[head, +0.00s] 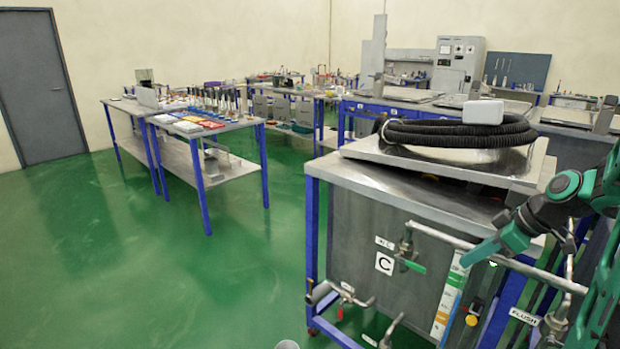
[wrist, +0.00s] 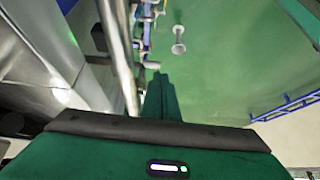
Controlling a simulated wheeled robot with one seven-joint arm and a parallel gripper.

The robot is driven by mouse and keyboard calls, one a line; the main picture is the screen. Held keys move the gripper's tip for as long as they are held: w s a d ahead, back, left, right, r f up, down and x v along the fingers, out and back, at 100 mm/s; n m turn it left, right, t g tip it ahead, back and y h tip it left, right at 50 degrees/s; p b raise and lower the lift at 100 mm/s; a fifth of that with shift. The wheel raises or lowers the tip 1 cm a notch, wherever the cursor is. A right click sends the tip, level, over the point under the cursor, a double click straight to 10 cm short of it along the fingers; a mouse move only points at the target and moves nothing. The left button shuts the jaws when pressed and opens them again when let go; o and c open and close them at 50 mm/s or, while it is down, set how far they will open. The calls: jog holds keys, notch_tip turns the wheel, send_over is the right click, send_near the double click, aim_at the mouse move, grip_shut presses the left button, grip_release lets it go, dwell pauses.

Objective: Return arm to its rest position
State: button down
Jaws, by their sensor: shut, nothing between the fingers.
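My arm, green and black, reaches in from the right edge of the head view. It is bent beside the right front of the station marked C (head: 345,240). My gripper (head: 468,261) points left and down in front of the station's upper front pipe. In the wrist view my gripper's green fingers (wrist: 160,82) are together with nothing between them. They are over the green floor, to the right of a metal pipe (wrist: 118,50). No object is held.
A metal lid (head: 375,150) lies on station C, with a coiled black hose (head: 455,133) and white box (head: 483,112) on top. Valves and a green handle (head: 412,265) stick out from its front. A blue-legged table (head: 225,180) stands further back. The green floor at left is clear.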

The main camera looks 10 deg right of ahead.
jog(key=s+a+r+m+g+h, duration=0.1)
jog(key=s+a+m+g+h, duration=0.1)
jog(key=s+m, duration=0.5)
jog(key=s+a+r+m+g+h, duration=0.1)
jog(key=s+a+m+g, duration=0.2)
jog(key=s+m, duration=0.4)
jog(key=s+a, duration=0.1)
jog(key=s, duration=0.7)
jog(key=shift+s+a+h, duration=0.2)
jog(key=shift+s+h, duration=0.1)
jog(key=shift+h, duration=0.1)
